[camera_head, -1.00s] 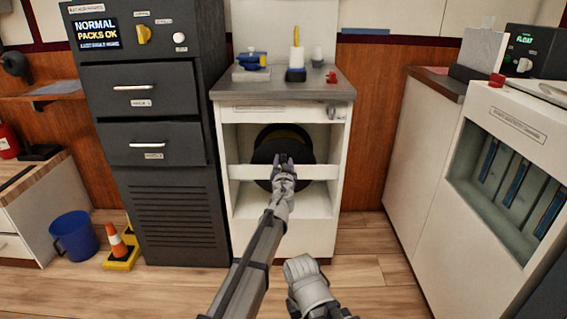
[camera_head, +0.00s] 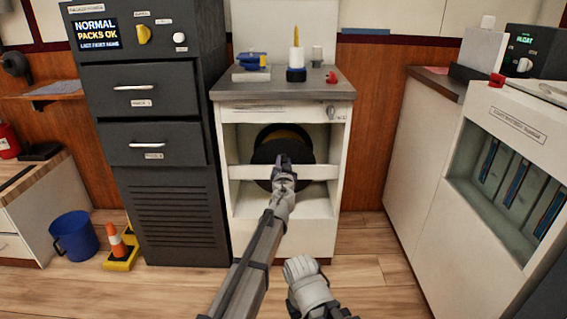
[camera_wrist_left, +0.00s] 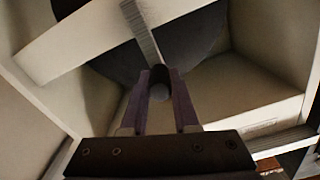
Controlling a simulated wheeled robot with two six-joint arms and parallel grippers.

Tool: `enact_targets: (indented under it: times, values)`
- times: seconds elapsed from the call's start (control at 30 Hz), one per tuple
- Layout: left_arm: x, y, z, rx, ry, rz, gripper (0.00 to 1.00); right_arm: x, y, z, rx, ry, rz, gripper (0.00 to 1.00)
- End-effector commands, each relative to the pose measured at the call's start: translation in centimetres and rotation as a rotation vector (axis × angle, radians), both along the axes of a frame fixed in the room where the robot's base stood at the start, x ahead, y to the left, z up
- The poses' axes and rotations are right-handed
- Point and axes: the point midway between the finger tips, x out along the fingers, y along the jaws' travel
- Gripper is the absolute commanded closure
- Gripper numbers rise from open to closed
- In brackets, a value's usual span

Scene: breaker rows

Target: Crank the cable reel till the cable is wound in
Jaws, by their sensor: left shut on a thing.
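The cable reel (camera_head: 266,152) is a dark round disc with a yellowish band of cable at its top, set inside the white cabinet's open bay. A white crossbar (camera_head: 240,172) runs in front of it. My left gripper (camera_head: 283,162) reaches the reel's front and hides part of it. In the left wrist view, its two fingers (camera_wrist_left: 160,88) are shut on a dark rounded crank knob (camera_wrist_left: 160,90), with a grey crank arm (camera_wrist_left: 141,30) running up from it across the dark disc. My right gripper (camera_head: 300,268) is low in the head view, away from the reel; its fingers do not show clearly.
The white cabinet (camera_head: 240,110) has a grey top with small tools on it. A dark drawer cabinet (camera_head: 155,100) stands at left. A blue bucket (camera_head: 74,236) and an orange cone (camera_head: 117,246) are on the floor. A white unit (camera_head: 430,160) stands at right.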

Motion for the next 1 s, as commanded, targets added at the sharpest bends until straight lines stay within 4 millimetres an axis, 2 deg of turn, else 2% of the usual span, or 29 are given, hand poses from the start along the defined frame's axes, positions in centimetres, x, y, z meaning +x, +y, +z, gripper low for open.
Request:
enact_targets:
  times: [0.67,1.0]
  values:
    - [0.0,-0.2,0.0,0.017,0.0,-0.001,1.0,0.0,0.0,0.0,0.0,0.0,0.0,0.5]
    - [0.0,-1.9,-0.3,0.212,-0.001,-0.001,1.0,0.0,0.0,-0.3,0.0,0.0,0.0,0.5]
